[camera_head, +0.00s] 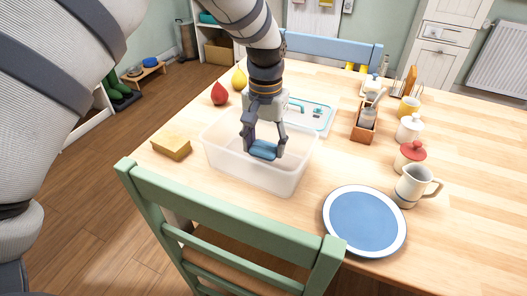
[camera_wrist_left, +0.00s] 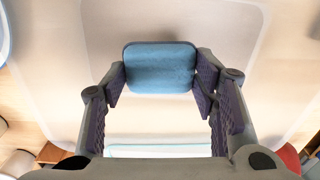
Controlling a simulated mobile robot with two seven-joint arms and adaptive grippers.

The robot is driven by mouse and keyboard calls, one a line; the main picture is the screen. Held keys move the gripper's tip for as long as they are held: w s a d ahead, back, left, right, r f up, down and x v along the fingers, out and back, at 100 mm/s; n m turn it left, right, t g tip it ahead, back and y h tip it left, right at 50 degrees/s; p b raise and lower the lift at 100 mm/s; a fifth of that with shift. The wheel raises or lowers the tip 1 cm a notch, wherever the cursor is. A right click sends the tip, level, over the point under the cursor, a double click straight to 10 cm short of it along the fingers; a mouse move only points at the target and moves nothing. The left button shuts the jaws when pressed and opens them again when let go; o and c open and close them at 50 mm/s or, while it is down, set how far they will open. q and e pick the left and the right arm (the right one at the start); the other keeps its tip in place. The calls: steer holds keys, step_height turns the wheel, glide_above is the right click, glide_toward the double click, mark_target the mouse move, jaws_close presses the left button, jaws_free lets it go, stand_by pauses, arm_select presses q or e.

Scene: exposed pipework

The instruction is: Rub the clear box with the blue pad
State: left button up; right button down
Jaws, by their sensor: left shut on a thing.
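The clear box (camera_head: 271,180) stands open on the wooden table, and its pale walls and floor also show in the left wrist view (camera_wrist_left: 105,25). The blue pad (camera_head: 264,150) is inside the outline of the box. In the left wrist view the pad (camera_wrist_left: 160,68) sits between the fingertips of my left gripper (camera_wrist_left: 160,78). My left gripper (camera_head: 264,150) points down into the box and is shut on the pad. I cannot tell whether the pad touches the box floor. My right gripper is not in view.
A clear lid with a teal rim (camera_head: 312,116) lies behind the box. A green chair (camera_head: 235,225) is in front.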

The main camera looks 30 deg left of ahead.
arm_select(q)
steer(key=shift+r, duration=1)
steer(key=shift+r, duration=0.1)
steer(key=shift+r+p, duration=0.4)
steer(key=shift+r, duration=1.15)
steer(key=shift+f, duration=0.15)
steer(key=shift+d, duration=0.1)
